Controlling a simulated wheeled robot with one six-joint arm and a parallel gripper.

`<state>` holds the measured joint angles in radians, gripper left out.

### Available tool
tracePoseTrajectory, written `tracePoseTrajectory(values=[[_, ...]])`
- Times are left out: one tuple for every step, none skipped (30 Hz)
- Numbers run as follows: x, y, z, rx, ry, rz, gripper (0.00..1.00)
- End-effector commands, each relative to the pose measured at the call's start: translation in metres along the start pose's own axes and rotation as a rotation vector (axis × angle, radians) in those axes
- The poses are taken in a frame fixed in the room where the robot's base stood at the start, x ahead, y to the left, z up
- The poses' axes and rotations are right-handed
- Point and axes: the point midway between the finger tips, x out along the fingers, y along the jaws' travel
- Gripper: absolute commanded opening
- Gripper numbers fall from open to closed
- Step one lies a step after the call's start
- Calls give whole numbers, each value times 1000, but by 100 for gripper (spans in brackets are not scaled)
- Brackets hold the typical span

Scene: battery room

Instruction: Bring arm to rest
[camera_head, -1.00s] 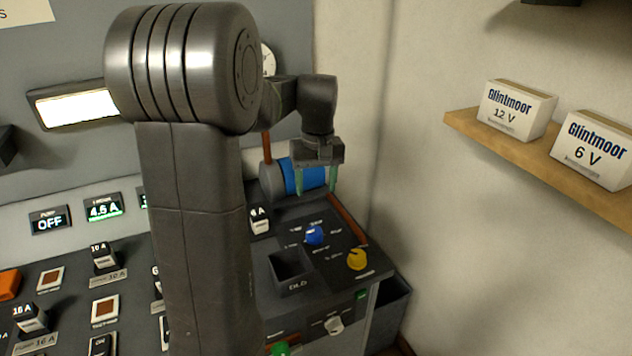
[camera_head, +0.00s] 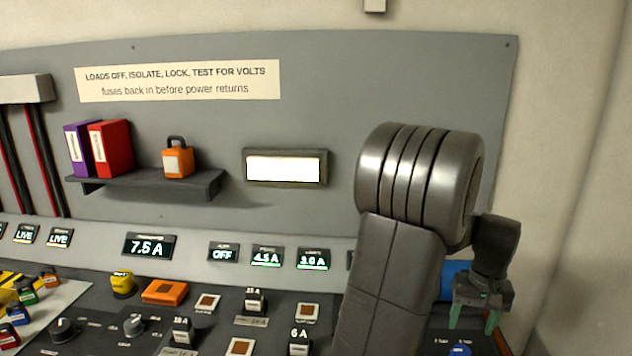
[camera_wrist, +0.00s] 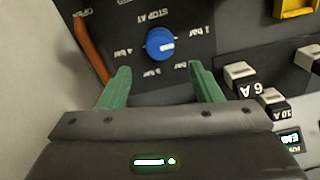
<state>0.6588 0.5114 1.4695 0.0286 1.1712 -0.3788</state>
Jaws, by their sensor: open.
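My gripper (camera_head: 474,316) is at the right of the head view, at the end of my raised, bent arm. Its two green fingers are apart with nothing between them. In the wrist view my gripper (camera_wrist: 160,88) hangs above the dark panel. A blue knob (camera_wrist: 160,44) with a white pointer is seen past the fingertips, apart from them, on a dial marked "STOP AT" and in bar. The same blue knob (camera_head: 460,350) shows at the bottom edge of the head view. A blue cylinder (camera_head: 455,268) is partly hidden behind my arm.
The console holds fuse blocks (camera_head: 254,300), an orange block (camera_head: 165,292) and a yellow knob (camera_head: 122,284). A shelf (camera_head: 205,186) carries binders (camera_head: 112,147) and an orange padlock (camera_head: 177,160). In the wrist view, fuses (camera_wrist: 240,74) stand right of the fingers. Open air lies before the wall panel.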

Motion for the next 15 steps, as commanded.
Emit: tracePoseTrajectory(values=[[11, 0, 0, 0, -3, -1, 59], [18, 0, 0, 0, -4, -2, 59], [26, 0, 1, 0, -5, -2, 59], [31, 0, 0, 0, -4, -2, 59], [37, 0, 0, 0, -3, -1, 59], [44, 0, 0, 0, -4, -2, 59], [49, 0, 0, 0, -4, -2, 59], [54, 0, 1, 0, -4, -2, 59], [60, 0, 0, 0, -3, -1, 59], [64, 0, 0, 0, -3, -1, 59], [67, 0, 0, 0, -3, -1, 59], [71, 0, 0, 0, -2, -1, 59], [74, 0, 0, 0, -2, -1, 59], [76, 0, 0, 0, -2, -1, 59], [79, 0, 0, 0, -1, -1, 59]])
